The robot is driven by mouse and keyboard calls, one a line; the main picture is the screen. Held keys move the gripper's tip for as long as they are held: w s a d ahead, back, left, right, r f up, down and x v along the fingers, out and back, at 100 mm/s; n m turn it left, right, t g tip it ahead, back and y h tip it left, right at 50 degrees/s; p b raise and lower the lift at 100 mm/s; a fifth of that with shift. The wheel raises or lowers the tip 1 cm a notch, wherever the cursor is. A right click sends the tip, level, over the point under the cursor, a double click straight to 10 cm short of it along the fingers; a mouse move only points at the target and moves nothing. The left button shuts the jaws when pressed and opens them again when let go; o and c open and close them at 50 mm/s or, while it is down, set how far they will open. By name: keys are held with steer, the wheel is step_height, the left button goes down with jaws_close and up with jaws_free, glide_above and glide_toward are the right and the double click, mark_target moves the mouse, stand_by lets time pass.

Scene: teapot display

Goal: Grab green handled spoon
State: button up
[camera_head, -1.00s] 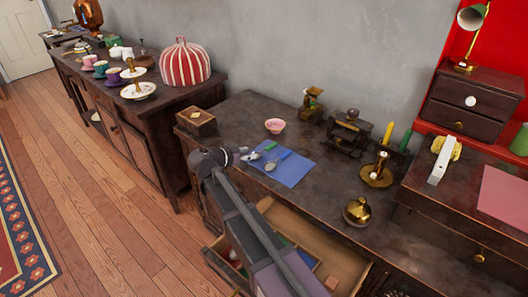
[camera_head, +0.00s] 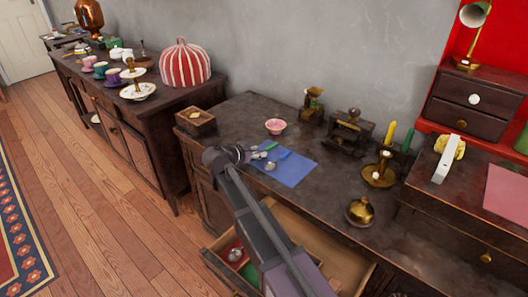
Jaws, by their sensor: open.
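A blue cloth (camera_head: 296,172) lies on the dark cabinet top, with small spoons on its left part. A green piece, which looks like the handle of the green handled spoon (camera_head: 270,146), shows at the cloth's upper left. A second spoon with a blue handle (camera_head: 282,157) lies beside it, lower right. My gripper (camera_head: 247,154) is open at the cloth's left edge, close to the green handled spoon. It is small in view, and I cannot tell whether it touches the spoon. My arm hides part of the cabinet front.
A pink bowl (camera_head: 275,126) stands behind the cloth and a wooden box (camera_head: 196,122) to the left. A brass candle holder (camera_head: 379,174) and a brass bell-like pot (camera_head: 360,211) stand to the right. An open drawer (camera_head: 343,262) sticks out below my arm.

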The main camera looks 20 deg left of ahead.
steer(key=shift+s, duration=0.1)
jaws_close()
steer(key=shift+r, duration=0.15)
stand_by(0.3)
step_height(320, 180, up, 3)
steer(key=p, duration=0.3)
steer(key=shift+r, duration=0.1)
steer(key=shift+s+r+p, duration=0.1)
steer(key=shift+r+p, duration=0.1)
steer(key=shift+p, duration=0.25)
steer(key=s+a, duration=0.3)
steer(key=s, duration=0.4)
steer(key=s+a+r+p, duration=0.1)
steer(key=s+a, duration=0.3)
steer(key=s, duration=0.2)
steer(key=shift+s+a, duration=0.3)
steer(key=shift+s, duration=0.1)
steer(key=shift+r, duration=0.1)
